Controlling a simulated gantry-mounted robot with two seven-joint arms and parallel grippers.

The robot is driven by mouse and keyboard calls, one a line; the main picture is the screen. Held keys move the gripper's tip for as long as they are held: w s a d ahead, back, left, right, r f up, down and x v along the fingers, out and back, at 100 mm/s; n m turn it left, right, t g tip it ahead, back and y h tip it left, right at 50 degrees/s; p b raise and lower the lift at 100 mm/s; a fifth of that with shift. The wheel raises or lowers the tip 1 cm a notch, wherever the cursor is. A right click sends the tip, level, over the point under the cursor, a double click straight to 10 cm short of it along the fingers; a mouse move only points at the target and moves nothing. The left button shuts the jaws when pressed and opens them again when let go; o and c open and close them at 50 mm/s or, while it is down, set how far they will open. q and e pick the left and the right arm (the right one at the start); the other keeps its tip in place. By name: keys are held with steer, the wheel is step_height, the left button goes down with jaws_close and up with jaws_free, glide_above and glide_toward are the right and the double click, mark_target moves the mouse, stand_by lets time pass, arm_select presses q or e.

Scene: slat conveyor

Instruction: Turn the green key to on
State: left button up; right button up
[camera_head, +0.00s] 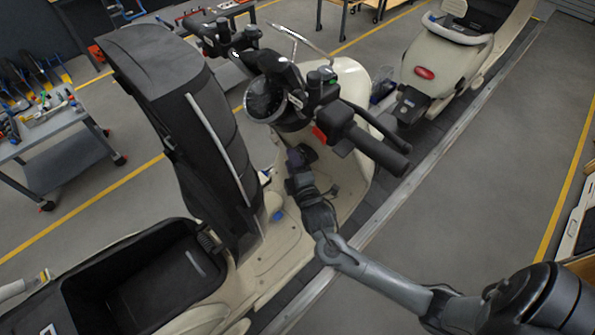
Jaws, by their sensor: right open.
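A cream scooter (347,80) stands on the conveyor with its black seat (190,110) raised. My right arm comes in from the lower right. My right gripper (297,158) is open below the handlebar, close to the inner side of the front panel. No green key shows clearly; the area around the gripper's fingertips is dark and partly covered by the gripper and handlebar. My left gripper is not in view.
The right handlebar grip (378,152) and its brake lever stand just above my right gripper. A red switch (319,134) sits beside the grip. A second scooter (440,55) stands farther along the conveyor. A tool cart (62,150) stands at left.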

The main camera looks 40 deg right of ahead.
steer(key=shift+x, duration=1.4)
steer(key=shift+c, duration=0.3)
jaws_close()
steer(key=c, duration=0.5)
jaws_free()
steer(key=shift+c, duration=0.2)
jaws_close()
steer(key=t+b, duration=0.1)
steer(key=b, duration=0.1)
steer(key=m+t+h+b, duration=0.1)
steer(key=b, duration=0.1)
steer(key=shift+r+m+h, duration=0.2)
steer(key=shift+m+h, duration=0.1)
steer(key=shift+s+r, duration=0.1)
